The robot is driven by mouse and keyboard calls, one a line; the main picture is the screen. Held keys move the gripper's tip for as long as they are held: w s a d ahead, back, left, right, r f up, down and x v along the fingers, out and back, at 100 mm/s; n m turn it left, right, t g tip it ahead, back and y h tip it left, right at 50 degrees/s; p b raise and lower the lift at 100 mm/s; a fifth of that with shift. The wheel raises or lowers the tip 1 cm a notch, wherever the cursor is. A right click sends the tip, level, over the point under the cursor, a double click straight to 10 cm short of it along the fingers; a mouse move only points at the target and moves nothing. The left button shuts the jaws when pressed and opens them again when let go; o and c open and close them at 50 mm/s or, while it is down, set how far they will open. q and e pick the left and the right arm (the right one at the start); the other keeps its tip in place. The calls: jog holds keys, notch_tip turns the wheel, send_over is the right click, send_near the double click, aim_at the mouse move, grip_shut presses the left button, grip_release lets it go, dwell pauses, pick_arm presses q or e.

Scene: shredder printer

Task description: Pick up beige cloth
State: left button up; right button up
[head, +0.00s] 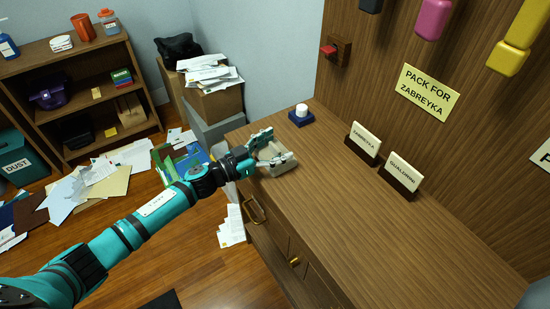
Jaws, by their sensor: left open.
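The beige cloth (284,168) lies on the wooden counter (340,215) near its left front corner. My left gripper (272,152) is over the cloth, with its fingers at the cloth's upper left part. Its fingers are apart. The gripper hides part of the cloth, and I cannot tell whether the fingers touch it. My right gripper is not in this view.
A blue base with a white round item (301,111) stands behind the cloth. Name signs (364,141) stand further right, by the wall. The counter's right part is clear. Papers (110,175) litter the floor at left, near a shelf (75,90).

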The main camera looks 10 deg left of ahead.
pick_arm(q)
jog(key=shift+r, duration=0.1)
jog(key=c, duration=1.2)
jog(key=shift+r, duration=0.1)
